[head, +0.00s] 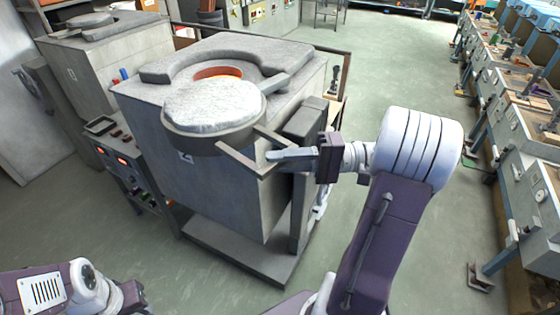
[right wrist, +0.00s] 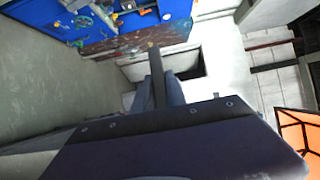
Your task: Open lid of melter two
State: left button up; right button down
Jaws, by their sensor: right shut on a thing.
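Melter two (head: 215,185) is the large grey block in the middle of the head view, with a small plate on its front that looks like a 2. Its round, pale, rough-topped lid (head: 213,105) sits off to the near side of the opening (head: 217,73), whose orange-glowing rim shows behind it. A handle bar (head: 240,158) runs from the lid towards my right gripper (head: 290,155). My right gripper is shut on this handle; in the right wrist view a dark upright bar (right wrist: 156,75) stands between the fingers. My left gripper's fingers are not visible.
Another grey melter (head: 110,50) with its lid on stands behind at the left. A control panel (head: 125,165) with red displays stands beside melter two. Workbenches (head: 520,150) line the right side. The green floor (head: 410,65) between is clear.

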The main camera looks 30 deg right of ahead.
jog(key=c, duration=1.5)
grip_release()
jog(key=shift+o, duration=0.7)
jog(key=shift+w, duration=0.1)
jog(key=p+v, duration=0.4)
jog(key=v, duration=0.5)
